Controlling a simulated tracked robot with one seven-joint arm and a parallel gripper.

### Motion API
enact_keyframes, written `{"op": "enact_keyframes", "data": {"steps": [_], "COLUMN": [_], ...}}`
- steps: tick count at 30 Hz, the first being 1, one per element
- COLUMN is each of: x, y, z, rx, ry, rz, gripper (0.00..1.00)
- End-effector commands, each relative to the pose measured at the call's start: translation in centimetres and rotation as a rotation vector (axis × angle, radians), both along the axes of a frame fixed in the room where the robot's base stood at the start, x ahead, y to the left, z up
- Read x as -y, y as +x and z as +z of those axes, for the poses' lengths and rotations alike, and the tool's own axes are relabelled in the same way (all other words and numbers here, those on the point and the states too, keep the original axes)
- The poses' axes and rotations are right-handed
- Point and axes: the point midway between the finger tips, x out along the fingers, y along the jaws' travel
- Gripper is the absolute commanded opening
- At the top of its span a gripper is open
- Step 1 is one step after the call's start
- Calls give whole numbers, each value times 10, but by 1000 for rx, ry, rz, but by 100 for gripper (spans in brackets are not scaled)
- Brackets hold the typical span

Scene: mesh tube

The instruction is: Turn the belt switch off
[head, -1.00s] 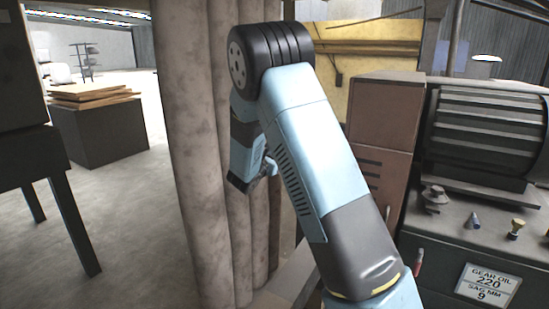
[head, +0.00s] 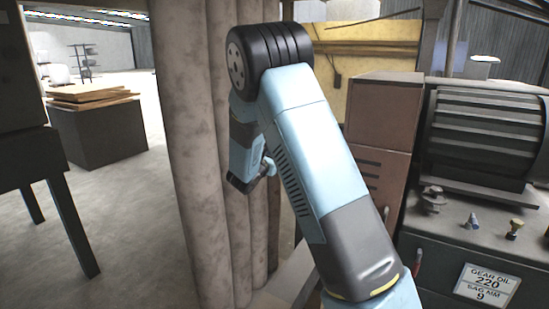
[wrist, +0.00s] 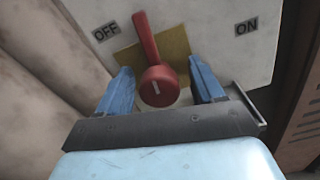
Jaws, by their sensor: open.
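The belt switch (wrist: 146,36) is a red lever with a round red hub bearing a white mark. It sits on a yellowish plate on a pale panel (wrist: 200,15) in the wrist view. An OFF label (wrist: 106,33) is at its left and an ON label (wrist: 246,27) at its right. The lever points up and leans slightly to the OFF side. My gripper (wrist: 159,66) is open, with one blue finger on each side of the hub. I cannot tell whether either finger touches it. In the head view the switch and my fingertips are hidden behind my arm and the pipes.
Thick vertical pipes (head: 190,130) stand close to my wrist; they also show in the wrist view (wrist: 40,70). A brown cabinet (head: 380,115) and a dark machine (head: 480,130) with small items on its ledge stand at the right. Open floor (head: 130,225) lies at the left.

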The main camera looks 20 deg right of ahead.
Motion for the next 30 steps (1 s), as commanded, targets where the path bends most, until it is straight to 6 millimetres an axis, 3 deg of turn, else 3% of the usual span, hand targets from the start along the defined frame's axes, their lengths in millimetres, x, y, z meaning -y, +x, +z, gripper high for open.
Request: {"op": "enact_keyframes", "data": {"steps": [8, 24, 30], "x": [-8, -79, -94], "y": [-7, -76, -92], "z": [-1, -2, -2], "rx": [-2, -2, -1], "ry": [2, 0, 1], "rz": [3, 4, 1], "gripper": [67, 67, 67]}}
